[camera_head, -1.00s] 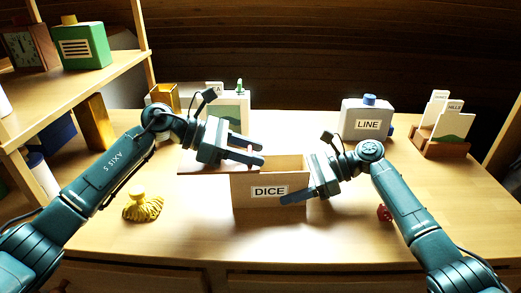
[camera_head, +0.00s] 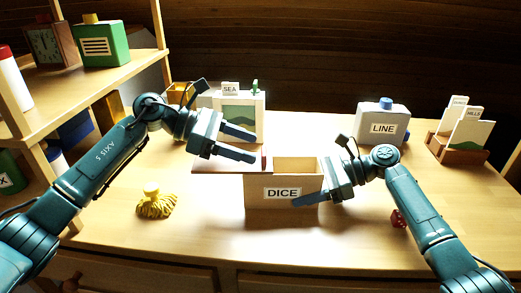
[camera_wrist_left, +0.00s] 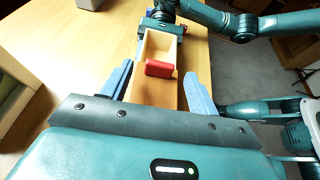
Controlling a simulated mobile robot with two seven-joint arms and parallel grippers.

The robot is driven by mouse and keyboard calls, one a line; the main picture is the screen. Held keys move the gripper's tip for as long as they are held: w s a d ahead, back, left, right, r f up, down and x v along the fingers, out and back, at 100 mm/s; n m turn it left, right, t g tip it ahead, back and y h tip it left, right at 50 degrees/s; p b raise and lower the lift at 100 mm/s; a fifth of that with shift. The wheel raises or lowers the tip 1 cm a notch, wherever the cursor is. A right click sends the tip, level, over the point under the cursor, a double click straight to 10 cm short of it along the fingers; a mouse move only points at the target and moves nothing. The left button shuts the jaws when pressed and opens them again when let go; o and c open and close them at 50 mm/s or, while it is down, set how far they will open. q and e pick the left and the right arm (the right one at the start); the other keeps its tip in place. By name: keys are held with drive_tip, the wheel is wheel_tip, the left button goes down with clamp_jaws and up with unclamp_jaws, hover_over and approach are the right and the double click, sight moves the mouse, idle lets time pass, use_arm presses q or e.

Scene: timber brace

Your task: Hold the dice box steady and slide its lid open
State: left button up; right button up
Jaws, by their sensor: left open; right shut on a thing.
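The wooden dice box (camera_head: 255,194), labelled DICE, stands upright on the desk. Its top is partly open, with the inside (camera_head: 298,166) visible at the right. The flat wooden lid (camera_head: 222,166) sticks out past the box's left side. A red block (camera_wrist_left: 159,69) sits on the lid in the left wrist view; it is mostly hidden in the head view. My left gripper (camera_head: 252,147) is open above the lid, its fingers apart on either side of it in the wrist view. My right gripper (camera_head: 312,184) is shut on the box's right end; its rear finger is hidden.
A yellow tasselled object (camera_head: 155,204) lies left of the box. Behind stand a SEA picture holder (camera_head: 238,112), a LINE container (camera_head: 380,125) and a card rack (camera_head: 460,150). A small red object (camera_head: 398,218) is partly behind my right arm. The desk's front is clear.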

sight(212, 161)
use_arm(q)
drive_tip(key=v, duration=0.7)
drive_tip(key=shift+a, duration=0.1)
use_arm(e)
drive_tip(key=o, duration=1.2)
